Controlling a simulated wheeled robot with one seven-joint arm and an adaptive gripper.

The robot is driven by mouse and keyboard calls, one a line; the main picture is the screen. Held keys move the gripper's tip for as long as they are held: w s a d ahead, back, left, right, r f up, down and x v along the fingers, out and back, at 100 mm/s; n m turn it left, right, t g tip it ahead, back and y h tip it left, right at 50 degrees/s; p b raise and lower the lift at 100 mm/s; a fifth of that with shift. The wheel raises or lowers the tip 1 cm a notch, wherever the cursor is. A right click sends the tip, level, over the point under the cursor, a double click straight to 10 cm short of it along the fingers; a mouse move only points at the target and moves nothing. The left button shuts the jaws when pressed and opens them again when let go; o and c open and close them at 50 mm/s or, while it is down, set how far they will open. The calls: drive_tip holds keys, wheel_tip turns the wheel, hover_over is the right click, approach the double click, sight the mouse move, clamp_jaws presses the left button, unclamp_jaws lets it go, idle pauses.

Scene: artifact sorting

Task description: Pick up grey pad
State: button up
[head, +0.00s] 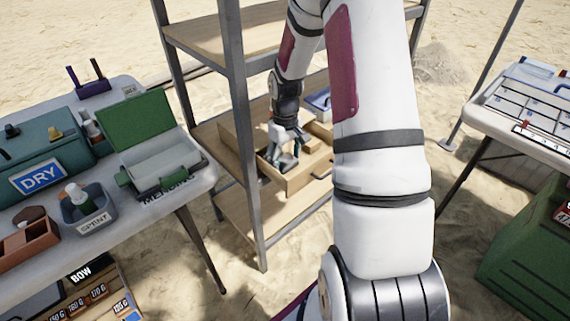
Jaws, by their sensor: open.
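My gripper (284,163) points down into an open wooden box (302,179) on the middle level of the shelf rack. Its jaws are open, and their tips are down among small dark and greenish shapes inside the box. I cannot make out a grey pad for certain. The gripper and the box walls hide part of the box's inside, and the view is too small to tell whether the jaws touch anything.
The rack's metal post (240,150) stands just left of the box. A blue-rimmed container (318,102) sits behind the box. The left table (150,215) holds a teal DRY case (40,150) and a green-lidded box (150,120). A white table (525,115) stands right.

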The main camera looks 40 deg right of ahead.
drive_tip(key=c, duration=0.7)
drive_tip(key=shift+r, duration=0.15)
